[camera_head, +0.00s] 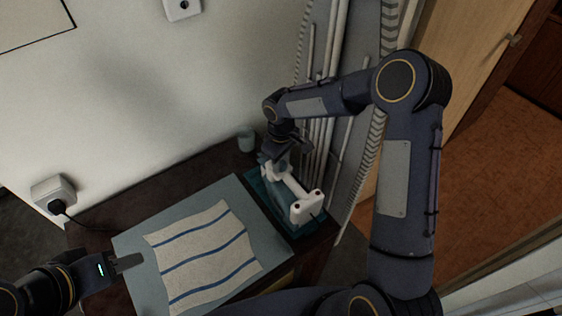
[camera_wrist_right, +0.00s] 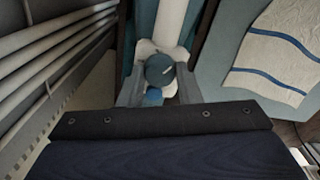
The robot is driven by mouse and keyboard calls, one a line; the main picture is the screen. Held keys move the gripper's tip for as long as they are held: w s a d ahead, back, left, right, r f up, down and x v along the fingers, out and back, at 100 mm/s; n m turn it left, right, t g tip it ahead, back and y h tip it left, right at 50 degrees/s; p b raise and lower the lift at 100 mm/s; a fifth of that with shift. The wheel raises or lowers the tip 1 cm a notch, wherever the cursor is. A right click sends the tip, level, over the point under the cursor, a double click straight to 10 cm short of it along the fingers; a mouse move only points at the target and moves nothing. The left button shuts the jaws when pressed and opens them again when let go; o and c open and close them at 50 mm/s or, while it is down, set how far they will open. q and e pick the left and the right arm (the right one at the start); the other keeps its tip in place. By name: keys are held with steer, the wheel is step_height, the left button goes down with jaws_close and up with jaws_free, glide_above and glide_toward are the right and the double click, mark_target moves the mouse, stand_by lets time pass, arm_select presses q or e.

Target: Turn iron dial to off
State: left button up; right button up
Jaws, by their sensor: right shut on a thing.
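The iron (camera_head: 300,205), with a white handle and teal body, rests on a teal base at the right end of the dark table. Its round dark teal dial (camera_wrist_right: 159,68), with a light pointer line, shows in the right wrist view. My right gripper (camera_head: 272,158) is over the iron's far end. In the wrist view its grey fingers (camera_wrist_right: 158,92) come in from both sides and are shut on the dial; the exact contact is partly hidden. A small blue part (camera_wrist_right: 154,97) lies between the fingers. My left gripper (camera_head: 128,262) is away at the lower left, its finger gap unclear.
A striped cloth (camera_head: 205,255) lies on a pale blue ironing board (camera_head: 130,240) left of the iron. A small cup (camera_head: 246,140) stands near the wall. Vertical white pipes (camera_head: 335,100) rise close behind the iron. A plug and cord (camera_head: 55,195) are at the left.

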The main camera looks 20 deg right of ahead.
steer(key=shift+n, duration=0.6)
steer(key=o, duration=1)
steer(key=shift+r+b, duration=0.7)
steer(key=shift+r, duration=3.25)
